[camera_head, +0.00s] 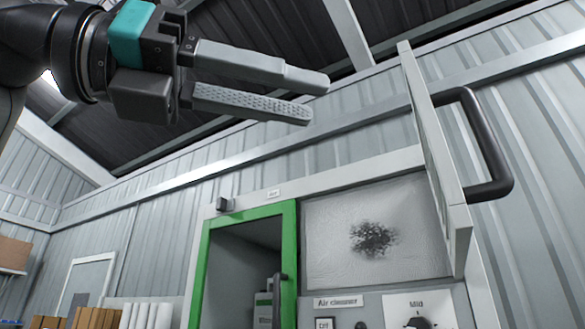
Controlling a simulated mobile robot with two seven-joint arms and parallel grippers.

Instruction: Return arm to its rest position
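My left gripper (318,100) reaches in from the upper left and points right. Its two grey fingers are apart, with the textured pad of the lower one showing and nothing between them. It is in the air, in front of the roof and upper wall, left of an open white door panel (433,150) with a black handle (490,150). My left arm (75,45) shows at the upper left. My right gripper is out of view.
An air cleaner has a pale filter (335,235) with a dark dirt patch, and a knob panel (418,308) marked "Mid". Left of it is a green-framed cabinet (290,240) with a canister (264,308) inside. The open door panel juts out at the right.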

